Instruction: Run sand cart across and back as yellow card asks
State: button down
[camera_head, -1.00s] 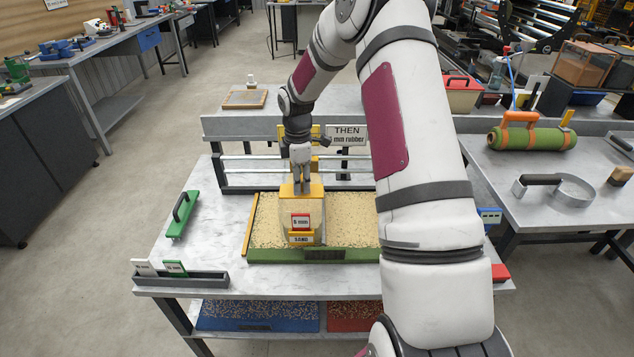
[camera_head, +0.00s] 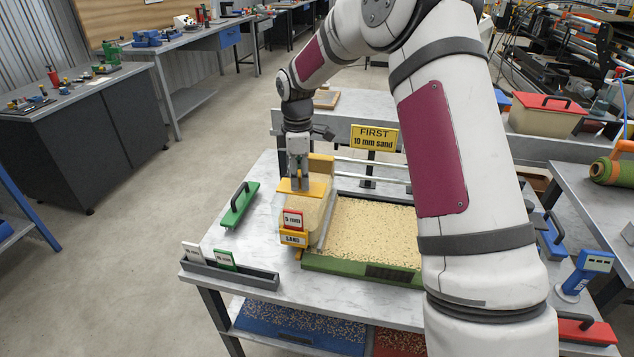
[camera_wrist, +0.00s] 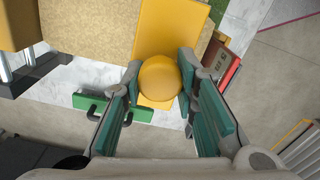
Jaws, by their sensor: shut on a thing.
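The sand cart (camera_head: 312,212), a pale see-through hopper with a yellow lid and SAND label, stands at the left end of the turf tray (camera_head: 345,267). A red-edged card (camera_head: 292,220) on its front reads 5 mm. My gripper (camera_head: 299,186) is above the cart. In the wrist view, my gripper (camera_wrist: 159,85) has its fingers around the cart's round yellow knob (camera_wrist: 158,78). The tray's visible bed is covered in pale sand with a green front edge. The yellow card (camera_head: 374,138) behind the tray reads FIRST 10 mm sand. My arm hides the tray's right end.
A grey rack (camera_head: 232,274) at the front left holds a white card and a green card. A blue gauge-like device (camera_head: 586,272) stands at the right. Metal rails run behind the tray.

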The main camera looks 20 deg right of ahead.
aim_at(284, 184)
jog(key=shift+w+a+b, duration=0.45)
jog(key=shift+w+a, duration=0.2)
jog(key=shift+a, duration=0.25)
jog(key=shift+w+a+b, duration=0.45)
jog(key=shift+w+a, duration=0.15)
jog(key=shift+a, duration=0.3)
jog(key=shift+w+a, duration=0.1)
jog(key=c, duration=1.3)
grip_release()
